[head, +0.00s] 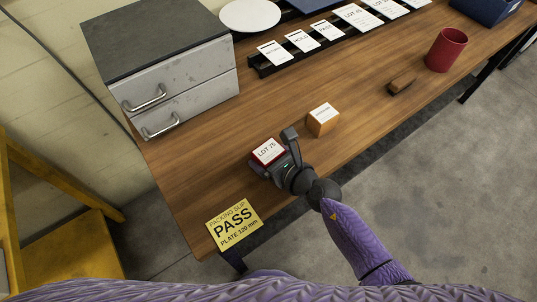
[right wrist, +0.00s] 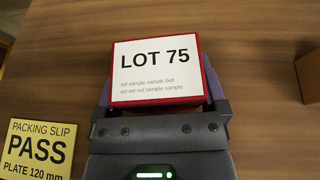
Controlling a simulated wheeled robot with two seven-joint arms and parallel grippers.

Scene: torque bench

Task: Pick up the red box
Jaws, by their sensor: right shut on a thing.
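The red box (head: 258,158) with a white "LOT 75" label on top is near the front edge of the wooden bench. It also shows in the right wrist view (right wrist: 197,48), between the two fingers. My right gripper (head: 272,155) is shut on the red box, one finger on each side. I cannot tell whether the box touches the bench or is slightly above it. My left gripper is not in view.
An orange box (head: 322,124) stands to the right of my right gripper. A yellow "PASS" slip (head: 234,225) lies at the near bench corner. A grey drawer unit (head: 190,90), a brown object (head: 402,83) and a red cup (head: 446,50) are farther off.

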